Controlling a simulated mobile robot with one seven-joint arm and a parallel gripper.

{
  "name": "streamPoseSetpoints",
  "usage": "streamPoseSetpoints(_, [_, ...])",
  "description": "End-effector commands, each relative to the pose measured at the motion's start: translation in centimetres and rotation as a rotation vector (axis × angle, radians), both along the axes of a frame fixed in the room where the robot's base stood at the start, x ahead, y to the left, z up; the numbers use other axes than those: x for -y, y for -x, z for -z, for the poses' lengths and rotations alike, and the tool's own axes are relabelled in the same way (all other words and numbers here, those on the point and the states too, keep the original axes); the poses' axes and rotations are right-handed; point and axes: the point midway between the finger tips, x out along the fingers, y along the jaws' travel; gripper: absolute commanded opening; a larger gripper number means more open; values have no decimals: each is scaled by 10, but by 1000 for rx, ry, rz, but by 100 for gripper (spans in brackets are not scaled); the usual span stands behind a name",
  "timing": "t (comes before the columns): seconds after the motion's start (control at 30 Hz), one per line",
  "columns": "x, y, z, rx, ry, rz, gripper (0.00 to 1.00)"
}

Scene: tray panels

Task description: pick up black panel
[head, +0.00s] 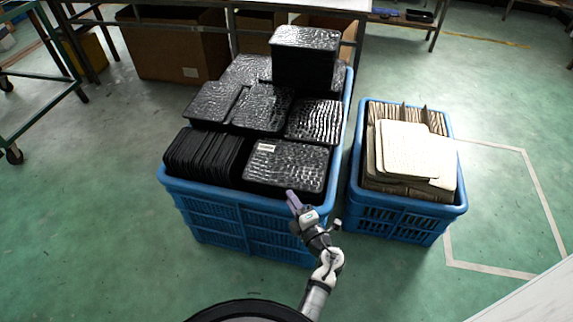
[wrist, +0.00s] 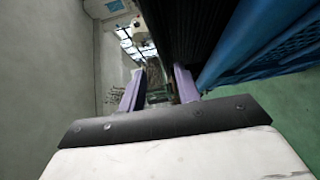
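Black panels with a glossy, bumpy top fill a large blue crate (head: 240,222) in the head view. A front stack (head: 287,165) lies flat with a white label on its top panel. Beside it on the left, several panels (head: 205,158) stand on edge. A taller stack (head: 305,60) rises at the back. My gripper (head: 293,200) is at the crate's front rim, just before the labelled stack. In the wrist view my gripper (wrist: 159,88) has its purple fingers apart, with nothing seen held between them. Dark panel edges (wrist: 188,35) are beyond the right finger.
A smaller blue crate (head: 400,222) with cream panels (head: 408,150) stands to the right, a narrow gap away. In the wrist view a blue crate wall (wrist: 245,45) is close on the right. A table with cardboard boxes (head: 175,50) is behind.

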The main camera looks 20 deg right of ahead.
Motion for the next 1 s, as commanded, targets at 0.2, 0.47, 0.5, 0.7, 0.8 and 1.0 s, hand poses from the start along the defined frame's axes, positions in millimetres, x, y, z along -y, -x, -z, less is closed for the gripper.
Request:
streamPoseSetpoints(0.2, [-3,-16,0,1,0,0,33])
streamPoseSetpoints(0.47, [-10,-52,3,1,0,0,33])
streamPoseSetpoints(0.5, [-10,-55,3,1,0,0,33])
streamPoseSetpoints(0.7, [-11,-58,4,0,-1,1,33])
streamPoseSetpoints(0.8, [-11,-57,4,1,-1,0,29])
streamPoseSetpoints(1.0, [-11,-57,4,1,-1,0,3])
